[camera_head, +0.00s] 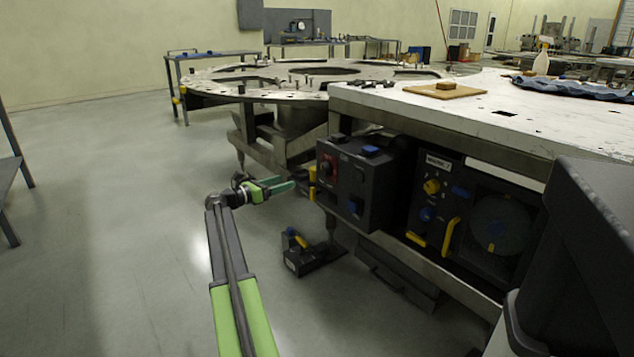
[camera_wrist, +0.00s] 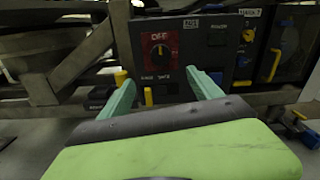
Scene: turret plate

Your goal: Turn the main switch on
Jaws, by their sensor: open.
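A dark control box (camera_head: 357,185) is mounted under the front edge of the white table. On its left panel is a rotary switch with red markings (camera_head: 327,167). In the wrist view the switch (camera_wrist: 158,53) is a dark round knob on a red-marked plate, with OFF lettering above it and more lettering below. My gripper (camera_head: 293,184) is just left of the box, a little below the switch, pointing at it. In the wrist view its two teal fingers (camera_wrist: 160,78) are spread apart, empty, below and to either side of the knob. I see no contact with the switch.
A second panel (camera_head: 432,200) with yellow and blue knobs and a round window is right of the box. A yellow part (camera_head: 312,182) stands beside the box near my fingertips. A black-and-yellow device (camera_head: 308,252) is on the floor below. Floor to the left is clear.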

